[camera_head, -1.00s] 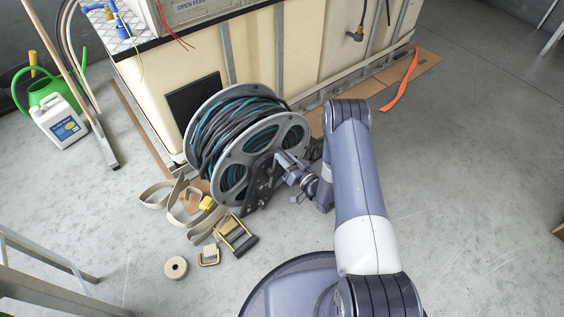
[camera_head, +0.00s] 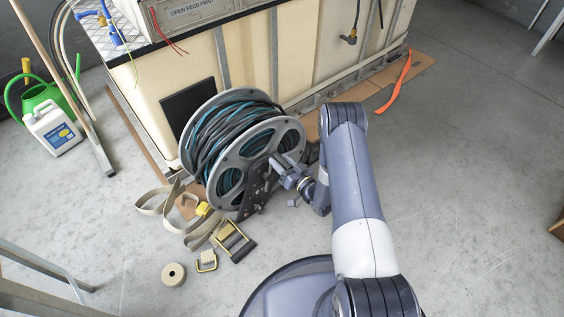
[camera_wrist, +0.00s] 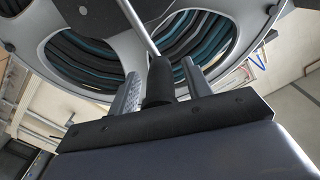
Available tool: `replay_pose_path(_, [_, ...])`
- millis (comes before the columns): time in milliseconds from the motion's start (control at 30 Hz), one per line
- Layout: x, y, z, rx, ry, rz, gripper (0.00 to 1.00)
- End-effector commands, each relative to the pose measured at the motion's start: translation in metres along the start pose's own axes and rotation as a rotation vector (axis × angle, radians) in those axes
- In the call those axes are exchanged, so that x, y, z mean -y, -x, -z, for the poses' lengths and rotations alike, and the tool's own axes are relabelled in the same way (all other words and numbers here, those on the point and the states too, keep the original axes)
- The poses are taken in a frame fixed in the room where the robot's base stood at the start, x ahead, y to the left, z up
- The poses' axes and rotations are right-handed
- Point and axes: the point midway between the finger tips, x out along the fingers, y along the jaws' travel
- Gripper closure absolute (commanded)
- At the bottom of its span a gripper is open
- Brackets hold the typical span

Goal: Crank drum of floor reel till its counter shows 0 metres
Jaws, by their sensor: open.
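The floor reel (camera_head: 224,180) stands on the concrete, its grey drum wound with dark and teal hose. In the wrist view the drum's flange (camera_wrist: 232,28) and hose fill the upper part. A dark crank handle (camera_wrist: 159,82) on a metal rod lies between the two fingers of my gripper (camera_wrist: 163,90). The fingers are open, with a gap on each side of the handle. In the head view my gripper (camera_head: 285,178) is at the reel's near right side. The counter's reading cannot be made out.
A beige tank on a metal frame (camera_head: 265,60) stands close behind the reel. Webbing straps (camera_head: 150,203), a buckle (camera_head: 235,242) and a tape roll (camera_head: 173,274) lie in front. An orange strap (camera_head: 395,88) lies on cardboard.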

Motion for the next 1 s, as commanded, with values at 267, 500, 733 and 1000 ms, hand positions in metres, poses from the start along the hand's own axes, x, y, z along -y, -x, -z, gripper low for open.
replay_pose_path(267, [-0.001, 0.034, 0.002, 0.001, -0.003, -0.006, 0.53])
replay_pose_path(500, [-0.001, 0.083, 0.001, 0.001, -0.004, -0.006, 0.53])
replay_pose_path(733, [-0.001, 0.105, 0.000, 0.000, -0.001, -0.003, 0.53])
replay_pose_path(1000, [0.000, 0.108, 0.000, 0.000, -0.001, -0.001, 0.53])
